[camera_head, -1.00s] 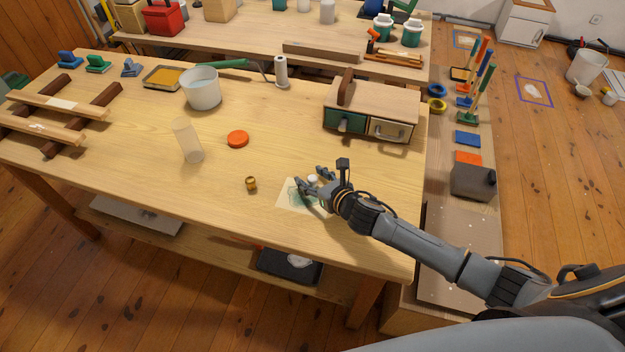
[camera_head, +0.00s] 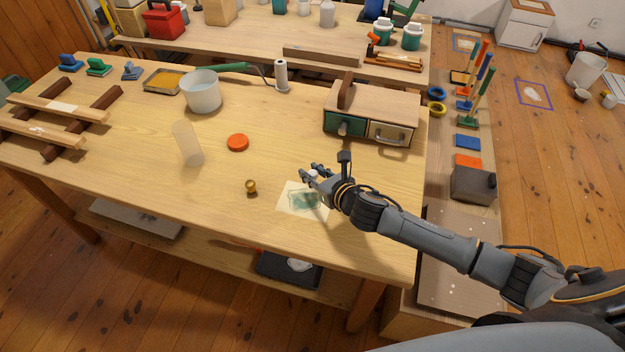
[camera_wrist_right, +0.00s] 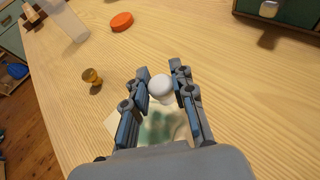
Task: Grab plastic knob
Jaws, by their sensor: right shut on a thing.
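A white plastic knob (camera_wrist_right: 161,88) sits between the fingertips of my right gripper (camera_wrist_right: 160,80) in the right wrist view. The fingers are shut on it from both sides. In the head view my right gripper (camera_head: 312,174) is over the table, at the upper right edge of a pale sheet with a green patch (camera_head: 299,199). The knob (camera_head: 313,173) shows small and partly hidden by the fingers there. A brass knob (camera_head: 251,187) stands on the table to the left and also shows in the right wrist view (camera_wrist_right: 92,78). My left gripper is not in view.
An orange lid (camera_head: 238,142), a translucent cylinder (camera_head: 187,143) and a white pot (camera_head: 202,93) stand to the left on the wooden table (camera_head: 130,150). A small drawer cabinet (camera_head: 371,112) stands behind my gripper. The table between is clear.

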